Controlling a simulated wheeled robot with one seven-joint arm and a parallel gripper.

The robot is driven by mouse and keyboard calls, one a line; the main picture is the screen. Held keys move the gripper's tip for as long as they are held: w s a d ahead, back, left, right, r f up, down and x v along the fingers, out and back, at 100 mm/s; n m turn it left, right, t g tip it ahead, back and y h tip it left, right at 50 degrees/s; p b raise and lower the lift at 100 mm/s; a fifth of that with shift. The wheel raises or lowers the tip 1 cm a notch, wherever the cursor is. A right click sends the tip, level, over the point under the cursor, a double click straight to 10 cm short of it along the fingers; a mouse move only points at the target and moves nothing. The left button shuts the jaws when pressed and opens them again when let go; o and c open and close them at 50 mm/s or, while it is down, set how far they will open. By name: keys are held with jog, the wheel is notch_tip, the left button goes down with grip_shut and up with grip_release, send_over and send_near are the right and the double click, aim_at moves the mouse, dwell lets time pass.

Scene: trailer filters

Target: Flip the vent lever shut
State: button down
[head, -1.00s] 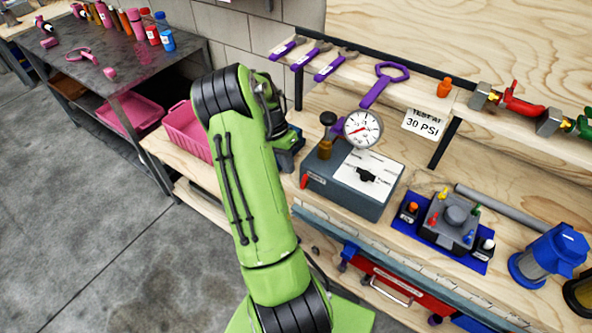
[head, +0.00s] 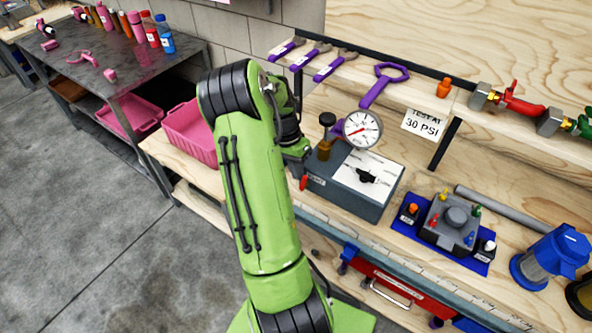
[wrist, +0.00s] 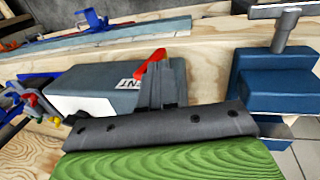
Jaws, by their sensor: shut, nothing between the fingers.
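The vent lever (head: 303,183) is a small red handle on the left end of the grey test box (head: 345,192). In the wrist view the red lever (wrist: 150,64) slants up to the right, beside a partly hidden label ending in "NT". My gripper (wrist: 160,88) has its dark fingers together, with nothing between them. Its fingertips overlap the lower part of the lever in that view; I cannot tell whether they touch it. In the head view my green arm and wrist hide most of the gripper, just left of the box.
A blue vise (wrist: 275,78) stands close by on the right in the wrist view. A pressure gauge (head: 361,129) rises behind the box. A pink bin (head: 190,133) sits left of my arm. A grey fitting block on a blue mat (head: 465,262) lies to the right.

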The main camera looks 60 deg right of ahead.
jog(key=shift+s+t+b, duration=0.2)
jog(key=shift+t+b, duration=0.15)
jog(key=shift+t, duration=0.05)
jog(key=shift+s+a+t+b, duration=0.1)
jog(key=shift+s+t+b, duration=0.65)
jog(key=shift+t+b, duration=0.4)
jog(key=s+t+b, duration=0.1)
jog(key=s+f+t+b, duration=0.1)
jog(key=s, duration=0.1)
jog(key=s+a+t+h+b, duration=0.1)
jog(key=shift+s+f+t, duration=0.3)
jog(key=shift+f+t, duration=0.05)
jog(key=shift+f, duration=0.05)
jog(key=shift+d, duration=0.1)
jog(key=shift+w+d+f, duration=0.1)
jog(key=shift+w+f, duration=0.15)
jog(key=shift+w, duration=0.5)
